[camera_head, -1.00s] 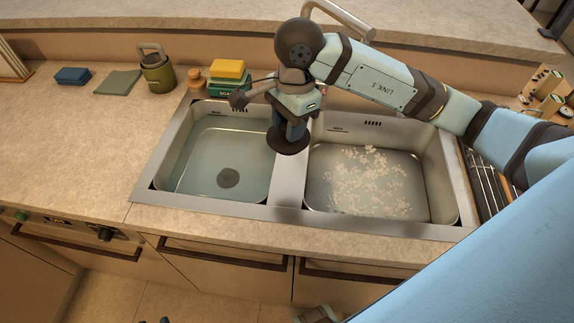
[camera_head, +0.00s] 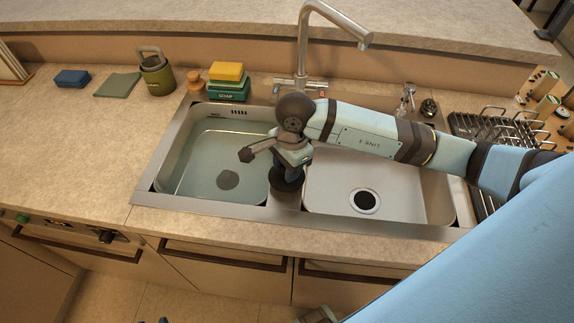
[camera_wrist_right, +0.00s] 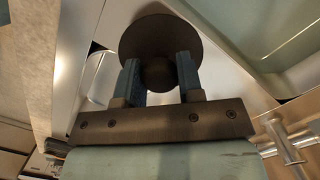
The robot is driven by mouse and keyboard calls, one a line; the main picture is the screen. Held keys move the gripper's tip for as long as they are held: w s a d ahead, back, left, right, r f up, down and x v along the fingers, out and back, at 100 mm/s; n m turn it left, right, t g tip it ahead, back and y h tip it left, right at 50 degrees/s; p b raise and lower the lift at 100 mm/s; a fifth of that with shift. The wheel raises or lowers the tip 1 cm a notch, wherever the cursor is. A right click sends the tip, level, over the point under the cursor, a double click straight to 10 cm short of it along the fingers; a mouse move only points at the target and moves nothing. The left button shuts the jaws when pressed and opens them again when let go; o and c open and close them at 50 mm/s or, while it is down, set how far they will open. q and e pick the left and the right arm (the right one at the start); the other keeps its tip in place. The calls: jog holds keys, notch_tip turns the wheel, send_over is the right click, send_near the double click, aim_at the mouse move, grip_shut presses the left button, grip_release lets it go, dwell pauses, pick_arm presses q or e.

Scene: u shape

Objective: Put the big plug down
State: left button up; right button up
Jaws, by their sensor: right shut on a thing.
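My right gripper (camera_head: 289,168) hangs over the divider (camera_head: 286,197) between the two sink basins. It is shut on the knob of the big plug (camera_head: 287,182), a dark round disc. In the right wrist view the plug (camera_wrist_right: 160,32) shows as a wide disc, with its knob between the two blue fingers of the gripper (camera_wrist_right: 159,76). I cannot tell whether the disc touches the divider. The right basin (camera_head: 335,180) is empty, with its drain hole (camera_head: 365,201) open. My left gripper is not in view.
The faucet (camera_head: 303,50) stands behind the divider. A soap box (camera_head: 228,92) and yellow sponge (camera_head: 227,71) sit behind the left basin. The front counter (camera_head: 220,222) is clear.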

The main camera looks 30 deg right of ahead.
jog(key=shift+f, duration=0.2)
jog(key=o, duration=1)
jog(key=shift+c, duration=0.2)
jog(key=shift+r, duration=0.1)
jog(key=shift+r, duration=0.15)
jog(key=shift+w+d+r, duration=0.1)
jog(key=shift+r, duration=0.25)
notch_tip(320, 180, up, 11)
jog(key=d, duration=0.1)
jog(key=shift+d+b, duration=0.15)
jog(key=shift+b, duration=0.25)
